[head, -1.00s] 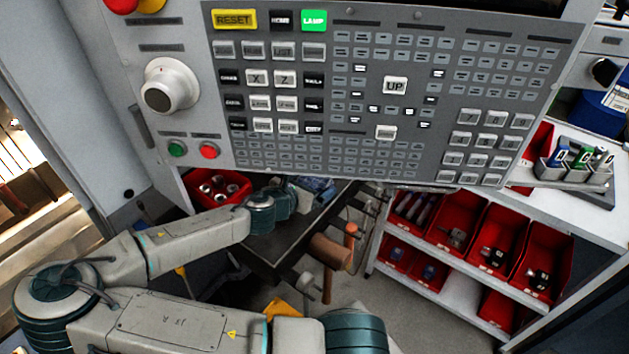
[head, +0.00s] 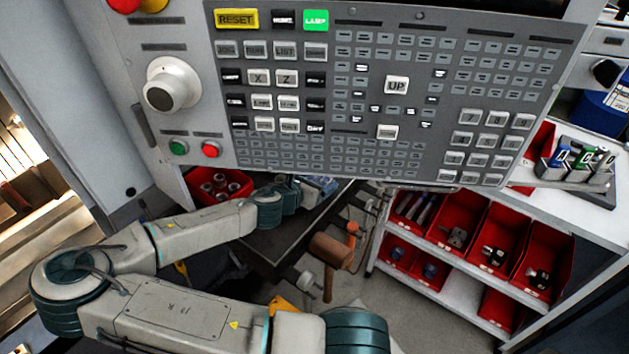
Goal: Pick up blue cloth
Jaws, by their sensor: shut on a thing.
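A small blue and grey patch (head: 320,186) shows just under the control panel's lower edge, at the back of the dark bench top. It may be the blue cloth, but it is too small and too covered to tell. My arm reaches from the lower left toward it, and my wrist ends right beside it on its left. My gripper itself is hidden behind the panel's lower edge, so its fingers and anything in them do not show.
The control panel (head: 390,100) hangs low over the bench (head: 280,240). A red bin (head: 236,195) with round parts sits left of my wrist. A mallet (head: 331,252) hangs at the bench's side. A shelf (head: 455,290) with red bins stands right. Grey floor shows between.

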